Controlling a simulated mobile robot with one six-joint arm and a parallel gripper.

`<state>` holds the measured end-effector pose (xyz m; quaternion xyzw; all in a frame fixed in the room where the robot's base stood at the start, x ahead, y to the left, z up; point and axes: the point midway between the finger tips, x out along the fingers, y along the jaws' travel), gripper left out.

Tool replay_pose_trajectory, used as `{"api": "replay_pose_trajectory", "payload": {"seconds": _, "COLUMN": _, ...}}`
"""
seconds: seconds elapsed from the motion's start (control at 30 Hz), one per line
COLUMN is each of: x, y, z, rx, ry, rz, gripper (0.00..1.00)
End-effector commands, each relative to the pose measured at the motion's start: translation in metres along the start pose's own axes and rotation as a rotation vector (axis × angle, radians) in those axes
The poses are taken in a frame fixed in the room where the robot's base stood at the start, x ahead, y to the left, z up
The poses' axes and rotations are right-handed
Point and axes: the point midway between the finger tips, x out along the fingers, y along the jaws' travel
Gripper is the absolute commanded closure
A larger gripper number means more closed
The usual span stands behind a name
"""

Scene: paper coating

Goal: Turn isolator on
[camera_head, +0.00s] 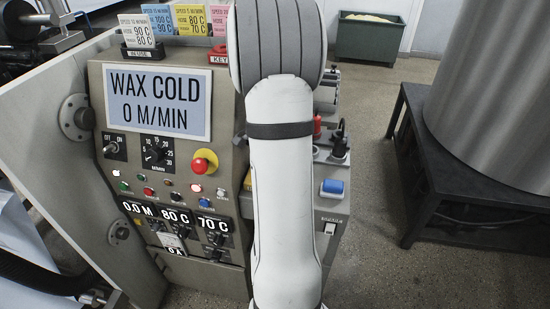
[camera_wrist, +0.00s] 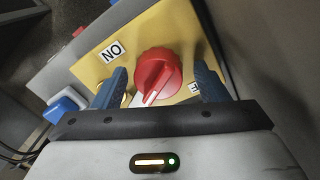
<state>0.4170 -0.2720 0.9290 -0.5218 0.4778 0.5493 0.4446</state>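The isolator's red rotary knob (camera_wrist: 157,75) sits on a yellow plate (camera_wrist: 104,60) in the wrist view. A white line on the knob points toward the bottom of the picture, slightly left. An "ON" label (camera_wrist: 112,50) is at the upper left of the plate. A second label (camera_wrist: 194,88) at the right is mostly hidden behind a finger. My gripper (camera_wrist: 160,70) is open, with one blue finger on each side of the knob. Gaps show between the fingers and the knob. In the head view my arm hides the knob.
The control panel (camera_head: 100,215) displays "WAX COLD 0 M/MIN" and has a red emergency button (camera_head: 203,162) on yellow. A blue switch (camera_head: 333,187) is right of my arm. A black table (camera_head: 470,205) with a metal cylinder (camera_head: 490,110) stands at the right. Open floor lies between.

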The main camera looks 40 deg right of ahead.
Motion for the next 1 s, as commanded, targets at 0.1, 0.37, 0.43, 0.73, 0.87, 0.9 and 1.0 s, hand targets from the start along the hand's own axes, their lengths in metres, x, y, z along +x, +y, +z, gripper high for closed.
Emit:
{"api": "replay_pose_trajectory", "payload": {"seconds": 0.1, "x": 0.0, "y": 0.0, "z": 0.0, "rx": 0.0, "ry": -0.001, "rz": 0.0, "gripper": 0.31}}
{"api": "replay_pose_trajectory", "payload": {"seconds": 0.37, "x": -0.009, "y": -0.001, "z": 0.0, "rx": 0.0, "ry": 0.0, "rz": -0.001, "gripper": 0.31}}
{"api": "replay_pose_trajectory", "payload": {"seconds": 0.43, "x": -0.02, "y": -0.001, "z": 0.0, "rx": 0.0, "ry": 0.002, "rz": -0.003, "gripper": 0.31}}
{"api": "replay_pose_trajectory", "payload": {"seconds": 0.73, "x": -0.066, "y": -0.002, "z": 0.0, "rx": 0.0, "ry": 0.001, "rz": -0.002, "gripper": 0.31}}
{"api": "replay_pose_trajectory", "payload": {"seconds": 0.87, "x": -0.074, "y": -0.002, "z": 0.0, "rx": 0.0, "ry": 0.0, "rz": -0.001, "gripper": 0.31}}
{"api": "replay_pose_trajectory", "payload": {"seconds": 0.9, "x": -0.075, "y": -0.002, "z": 0.0, "rx": 0.0, "ry": -0.001, "rz": 0.0, "gripper": 0.31}}
{"api": "replay_pose_trajectory", "payload": {"seconds": 1.0, "x": -0.075, "y": -0.002, "z": 0.0, "rx": 0.0, "ry": -0.001, "rz": 0.0, "gripper": 0.31}}
